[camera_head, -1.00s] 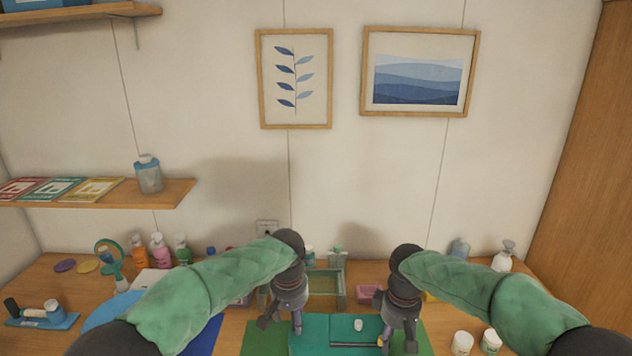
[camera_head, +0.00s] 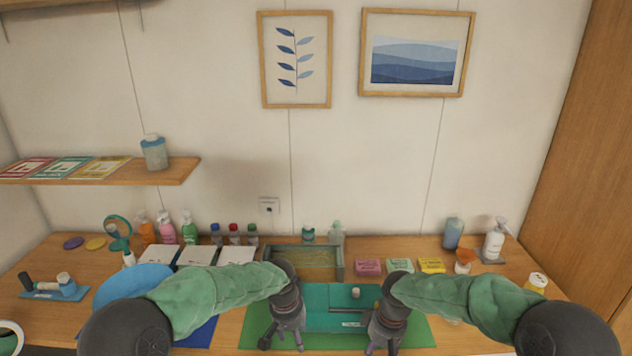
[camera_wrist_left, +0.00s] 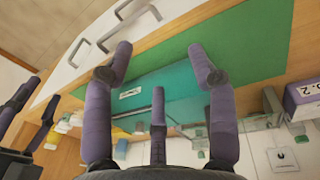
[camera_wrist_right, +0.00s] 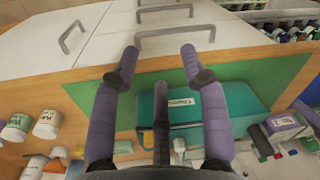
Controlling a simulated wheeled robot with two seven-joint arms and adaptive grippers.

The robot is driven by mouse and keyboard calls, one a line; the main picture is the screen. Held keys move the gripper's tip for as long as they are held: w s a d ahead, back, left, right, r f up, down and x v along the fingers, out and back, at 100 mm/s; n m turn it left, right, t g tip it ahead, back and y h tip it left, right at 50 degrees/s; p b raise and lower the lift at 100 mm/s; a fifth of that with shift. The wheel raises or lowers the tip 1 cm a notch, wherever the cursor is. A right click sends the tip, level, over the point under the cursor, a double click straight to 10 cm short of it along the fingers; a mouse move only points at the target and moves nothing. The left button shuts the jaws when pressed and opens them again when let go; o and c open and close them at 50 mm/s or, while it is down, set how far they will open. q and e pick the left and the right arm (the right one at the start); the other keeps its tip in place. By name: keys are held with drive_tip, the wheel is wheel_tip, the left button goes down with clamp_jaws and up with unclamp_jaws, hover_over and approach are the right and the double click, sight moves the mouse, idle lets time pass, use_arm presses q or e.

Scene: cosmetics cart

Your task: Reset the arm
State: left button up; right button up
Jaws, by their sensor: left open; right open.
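My left gripper (camera_head: 287,341) hangs over the left part of the green mat (camera_head: 262,326), in front of the teal case (camera_head: 335,296). Its purple fingers (camera_wrist_left: 158,62) are spread and empty in the left wrist view. My right gripper (camera_head: 382,345) hangs over the right part of the mat, beside the case. Its fingers (camera_wrist_right: 157,65) are also spread and empty in the right wrist view. Both forearms, in green sleeves, reach in from the sides at a similar height. The case looks closed, with a small white object (camera_head: 355,292) on top.
Pink soap (camera_head: 367,267) and other small items line the back right. White drawers (camera_wrist_right: 90,45) with metal handles are below the front edge.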

use_arm(q)
drive_tip(key=s+f+h+b, duration=0.1)
drive_tip(key=s+f, duration=0.1)
drive_tip(key=f, duration=0.5)
drive_tip(key=s+f+b, duration=0.1)
drive_tip(key=s+f, duration=0.2)
drive_tip(key=f, duration=0.4)
use_arm(e)
drive_tip(key=s+a+f+m+y, duration=0.1)
drive_tip(key=s+f, duration=0.1)
drive_tip(key=f, duration=0.5)
drive_tip(key=s+a+f+m, duration=0.1)
drive_tip(key=s+a+f, duration=0.1)
drive_tip(key=f, duration=0.4)
use_arm(q)
drive_tip(key=s+a+f+n+h+b, duration=0.1)
drive_tip(key=s+a+f+n+b, duration=0.2)
drive_tip(key=s+f, duration=1.6)
drive_tip(key=s+a+b, duration=0.1)
drive_tip(key=s, duration=0.2)
drive_tip(key=shift+a+f+g+h, duration=0.15)
drive_tip(key=shift+f+g+h, duration=0.15)
drive_tip(key=shift+f+h, duration=0.1)
use_arm(e)
drive_tip(key=s+a+f+m+y, duration=0.1)
drive_tip(key=s+f+m, duration=0.5)
drive_tip(key=s+f, duration=1.2)
drive_tip(key=shift+s+a+f+t+y, duration=0.35)
drive_tip(key=shift+a+f, duration=0.25)
drive_tip(key=shift+a, duration=0.25)
